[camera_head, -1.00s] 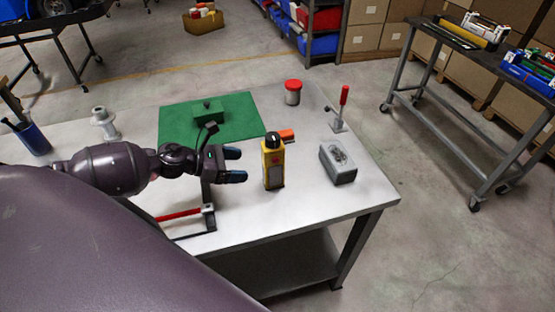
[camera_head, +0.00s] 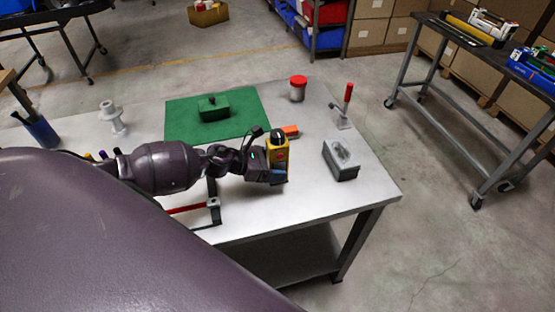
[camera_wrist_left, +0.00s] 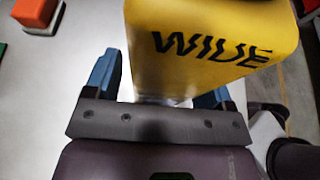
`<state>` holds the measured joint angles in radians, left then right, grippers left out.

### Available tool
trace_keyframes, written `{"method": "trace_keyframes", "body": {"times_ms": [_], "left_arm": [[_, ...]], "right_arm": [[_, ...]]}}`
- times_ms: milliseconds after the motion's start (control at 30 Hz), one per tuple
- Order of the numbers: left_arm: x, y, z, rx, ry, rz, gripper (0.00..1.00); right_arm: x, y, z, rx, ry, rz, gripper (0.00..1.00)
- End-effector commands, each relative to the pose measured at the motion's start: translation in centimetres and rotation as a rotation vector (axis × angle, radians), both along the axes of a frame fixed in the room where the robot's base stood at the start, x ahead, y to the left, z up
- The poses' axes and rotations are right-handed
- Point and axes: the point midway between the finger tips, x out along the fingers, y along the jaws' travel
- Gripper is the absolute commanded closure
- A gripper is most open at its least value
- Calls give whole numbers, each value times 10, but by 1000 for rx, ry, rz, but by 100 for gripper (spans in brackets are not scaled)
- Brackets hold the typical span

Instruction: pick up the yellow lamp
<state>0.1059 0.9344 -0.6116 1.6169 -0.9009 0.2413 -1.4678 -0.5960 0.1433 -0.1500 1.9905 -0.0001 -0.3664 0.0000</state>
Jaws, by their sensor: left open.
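The yellow lamp (camera_head: 280,154) stands upright on the grey table, with a black top and a yellow body. In the left wrist view the lamp (camera_wrist_left: 210,45) fills the top middle, with dark lettering on its face. My left gripper (camera_head: 279,176) is at the lamp in the head view and covers its lower left part. In the left wrist view the blue fingers of my left gripper (camera_wrist_left: 158,85) are spread apart, one on each side of the lamp. Whether they touch it I cannot tell. My right gripper is not in view.
A grey box (camera_head: 341,160), a red-handled clamp (camera_head: 344,108) and a red-lidded jar (camera_head: 298,88) stand to the right and behind. An orange block (camera_head: 291,131) lies just behind the lamp.

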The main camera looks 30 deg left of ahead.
Motion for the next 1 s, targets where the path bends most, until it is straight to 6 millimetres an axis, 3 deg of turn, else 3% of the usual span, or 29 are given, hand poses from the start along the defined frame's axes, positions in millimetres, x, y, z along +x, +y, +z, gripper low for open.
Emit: {"method": "trace_keyframes", "body": {"times_ms": [233,633,1000], "left_arm": [[0,0,-1,1,1,0,26],[0,0,0,0,0,0,88],[1,0,9,3,-4,-2,88]], "right_arm": [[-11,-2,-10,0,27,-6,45],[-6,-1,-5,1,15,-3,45],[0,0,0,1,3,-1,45]]}}
